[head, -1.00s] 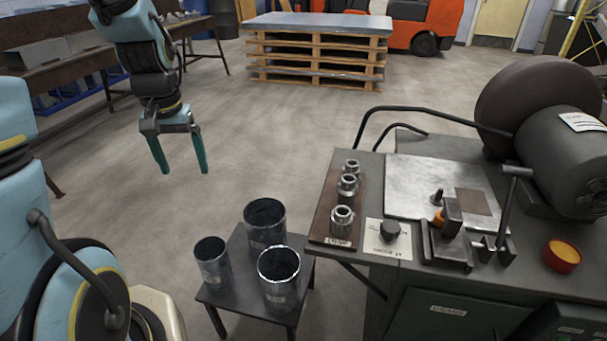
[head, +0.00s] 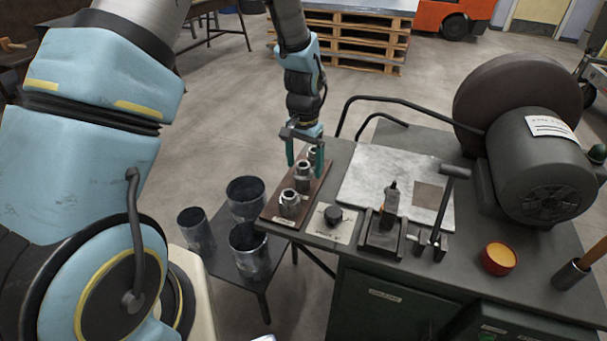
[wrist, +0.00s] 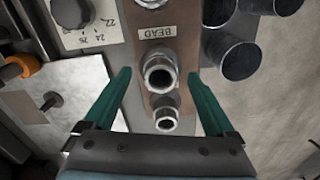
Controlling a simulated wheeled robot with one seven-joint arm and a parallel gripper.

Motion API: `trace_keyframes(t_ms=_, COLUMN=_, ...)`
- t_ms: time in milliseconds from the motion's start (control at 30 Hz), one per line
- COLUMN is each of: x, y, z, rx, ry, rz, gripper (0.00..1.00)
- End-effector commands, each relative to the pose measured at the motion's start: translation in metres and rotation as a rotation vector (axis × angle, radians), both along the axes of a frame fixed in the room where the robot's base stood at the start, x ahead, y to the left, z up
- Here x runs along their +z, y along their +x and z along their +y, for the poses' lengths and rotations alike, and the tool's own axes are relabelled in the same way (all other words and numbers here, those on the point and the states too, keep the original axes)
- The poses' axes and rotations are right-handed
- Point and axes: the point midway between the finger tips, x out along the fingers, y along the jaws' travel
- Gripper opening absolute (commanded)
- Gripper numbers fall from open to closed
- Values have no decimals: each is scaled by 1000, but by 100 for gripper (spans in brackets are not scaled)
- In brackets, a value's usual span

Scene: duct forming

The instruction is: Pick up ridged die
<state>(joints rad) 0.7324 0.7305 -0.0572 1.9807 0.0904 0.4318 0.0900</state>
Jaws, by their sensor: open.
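Three grey metal dies stand in a row on a brown board (head: 267,211) at the table's left edge: a front die (head: 289,204), a middle die (head: 303,178) and a far die, partly hidden by my gripper. In the wrist view the middle die (wrist: 160,76) stands behind a "BEAD" label (wrist: 157,32), with the far die (wrist: 167,121) below it. I cannot surely tell which die is ridged. My gripper (head: 304,168) is open and empty, pointing down over the row. In the wrist view its green fingertips (wrist: 159,73) lie on either side of the middle die, without visible contact.
Three dark metal cylinders (head: 248,250) stand on a low stool left of the board. A knob on a plate (head: 333,217) sits right of the front die. A clamp block (head: 384,232), a large motor (head: 542,165) and a red cup (head: 497,259) are further right.

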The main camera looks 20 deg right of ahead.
Motion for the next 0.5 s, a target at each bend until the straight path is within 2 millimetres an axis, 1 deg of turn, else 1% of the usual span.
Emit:
trace_keyframes(t_ms=200, x=-28, y=-4, z=3, rx=1, ry=5, rz=4, gripper=90)
trace_keyframes(t_ms=300, x=-37, y=-4, z=3, rx=1, ry=3, rz=2, gripper=90)
trace_keyframes(t_ms=500, x=-42, y=-3, z=2, rx=0, ry=1, rz=-1, gripper=90)
